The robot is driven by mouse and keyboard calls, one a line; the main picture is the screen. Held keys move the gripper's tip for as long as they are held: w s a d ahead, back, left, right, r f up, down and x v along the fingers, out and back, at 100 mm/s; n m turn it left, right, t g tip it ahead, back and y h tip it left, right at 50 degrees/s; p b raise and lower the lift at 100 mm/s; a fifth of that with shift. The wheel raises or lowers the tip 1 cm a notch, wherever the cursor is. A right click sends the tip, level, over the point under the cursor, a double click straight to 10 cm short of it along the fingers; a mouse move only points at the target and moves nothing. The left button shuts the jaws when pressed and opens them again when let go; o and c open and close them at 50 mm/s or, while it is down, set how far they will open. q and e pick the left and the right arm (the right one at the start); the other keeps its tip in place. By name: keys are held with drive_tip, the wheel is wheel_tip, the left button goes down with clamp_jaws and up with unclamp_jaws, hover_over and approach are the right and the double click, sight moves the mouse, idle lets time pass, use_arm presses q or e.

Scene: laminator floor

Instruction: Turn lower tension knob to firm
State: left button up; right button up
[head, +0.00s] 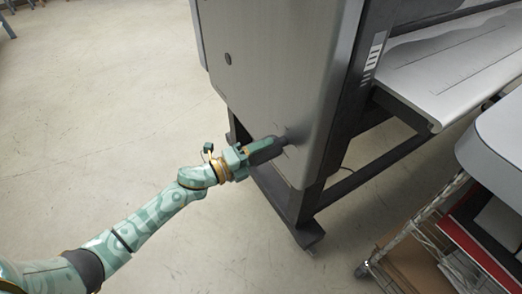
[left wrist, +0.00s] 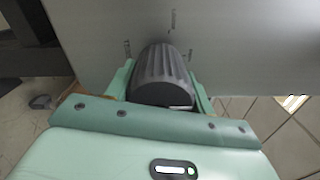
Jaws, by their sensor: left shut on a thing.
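The lower tension knob is dark and ribbed. It shows in the left wrist view (left wrist: 162,72), close against the grey side panel of the laminator. In the head view the panel (head: 285,60) is a large upright grey face, and the knob (head: 290,137) is a dark shape low on it, mostly hidden by my gripper. My left gripper (head: 275,147) is shut on the knob, with green fingers on both sides of it in the left wrist view (left wrist: 160,90). Small marks (left wrist: 172,20) show on the panel around the knob; I cannot read them. My right gripper is not in view.
A second dark round knob or button (head: 228,59) sits higher on the panel. The laminator's dark leg and foot (head: 306,234) stand below. A wire-shelf cart (head: 420,235) stands at the right. The floor (head: 110,110) at left is clear.

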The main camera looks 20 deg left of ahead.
use_arm(q)
drive_tip(key=shift+a, duration=0.1)
drive_tip(key=o, duration=1)
drive_tip(key=shift+c, duration=0.2)
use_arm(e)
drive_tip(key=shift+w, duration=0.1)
use_arm(q)
drive_tip(key=shift+s+a, duration=0.2)
drive_tip(key=shift+s, duration=0.1)
drive_tip(key=p+v, duration=0.3)
drive_tip(key=v, duration=1.2)
drive_tip(key=shift+s+a, duration=0.15)
drive_tip(key=shift+a, duration=0.05)
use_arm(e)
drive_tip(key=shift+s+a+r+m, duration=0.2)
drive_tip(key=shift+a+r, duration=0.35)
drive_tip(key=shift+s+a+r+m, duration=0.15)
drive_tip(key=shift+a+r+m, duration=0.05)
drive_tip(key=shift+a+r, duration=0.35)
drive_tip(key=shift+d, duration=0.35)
